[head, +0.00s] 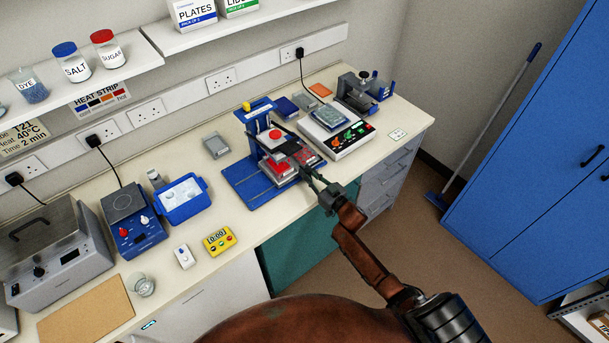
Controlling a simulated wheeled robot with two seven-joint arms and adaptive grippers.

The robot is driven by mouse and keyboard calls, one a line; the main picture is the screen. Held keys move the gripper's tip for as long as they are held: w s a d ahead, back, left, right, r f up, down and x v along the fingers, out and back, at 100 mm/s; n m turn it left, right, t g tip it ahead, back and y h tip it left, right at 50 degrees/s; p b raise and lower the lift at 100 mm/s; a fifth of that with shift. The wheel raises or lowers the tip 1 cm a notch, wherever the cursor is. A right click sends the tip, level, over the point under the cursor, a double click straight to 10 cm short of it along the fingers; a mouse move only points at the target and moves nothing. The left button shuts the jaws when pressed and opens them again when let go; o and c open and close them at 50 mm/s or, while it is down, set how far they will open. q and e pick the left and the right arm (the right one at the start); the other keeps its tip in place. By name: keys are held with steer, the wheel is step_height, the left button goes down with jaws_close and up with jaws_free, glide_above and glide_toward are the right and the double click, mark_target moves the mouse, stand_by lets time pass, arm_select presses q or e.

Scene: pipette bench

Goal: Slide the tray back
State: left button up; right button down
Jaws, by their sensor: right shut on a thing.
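A blue stand (240,187) with an upright frame and a flat base stands on the bench, right of the middle of its length. A pale tray with red contents (277,172) sits low in it, partly under the frame's dark arms. My right gripper (314,178) reaches in from the lower right and is shut at the tray's near right edge. The fingertips are small and partly hidden against the stand, so the exact contact is hard to see. My left gripper is out of view.
Right of the stand is a white balance (346,140) with a plate on it. Left are a blue tub (183,201), a yellow timer (218,241), a blue hotplate (135,225) and a beaker (143,286). Shelves hang above. The bench's front edge runs close below the stand.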

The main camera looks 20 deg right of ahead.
steer(key=shift+d, duration=0.3)
steer(key=c, duration=2)
jaws_free()
steer(key=shift+d, duration=0.1)
steer(key=shift+c, duration=0.2)
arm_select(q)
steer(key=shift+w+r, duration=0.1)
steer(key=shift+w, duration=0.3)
arm_select(e)
steer(key=shift+o, duration=1)
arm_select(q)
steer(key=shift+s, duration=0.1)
arm_select(e)
steer(key=v, duration=1.2)
